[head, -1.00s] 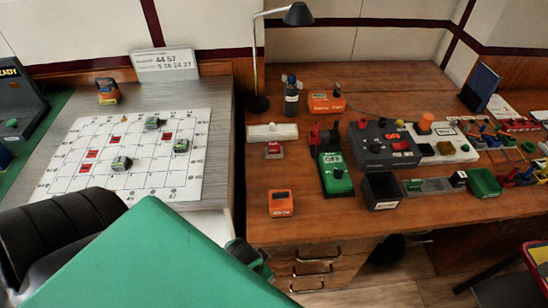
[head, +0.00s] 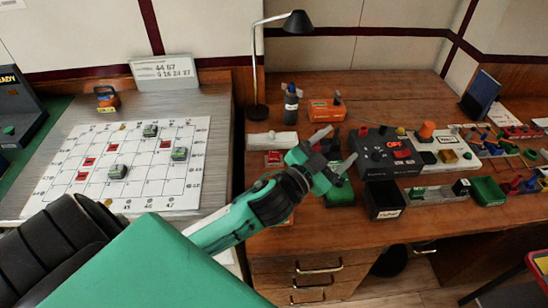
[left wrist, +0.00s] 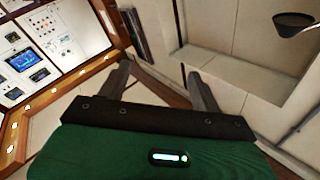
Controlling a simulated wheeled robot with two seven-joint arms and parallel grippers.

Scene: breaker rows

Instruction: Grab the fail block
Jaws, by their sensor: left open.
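I cannot read the word fail on any block. A small red block (head: 274,157) with a pale front lies on the wooden desk, left of my gripper. Several red pieces (head: 81,176) and a few grey-green blocks (head: 118,171) sit on the white grid board (head: 150,190). My left gripper (head: 334,151) is open and empty above the wooden desk, in front of a green box (head: 338,198) that it partly hides. In the left wrist view its two fingers (left wrist: 158,78) are spread with nothing between them. My right gripper is not in view.
A black OFF box (head: 378,158), a dark open bin (head: 383,197) and another green block (head: 488,190) stand right of my gripper. A lamp (head: 257,100), a bottle (head: 291,104) and an orange box (head: 326,110) stand behind it. A sign (head: 165,70) stands behind the board.

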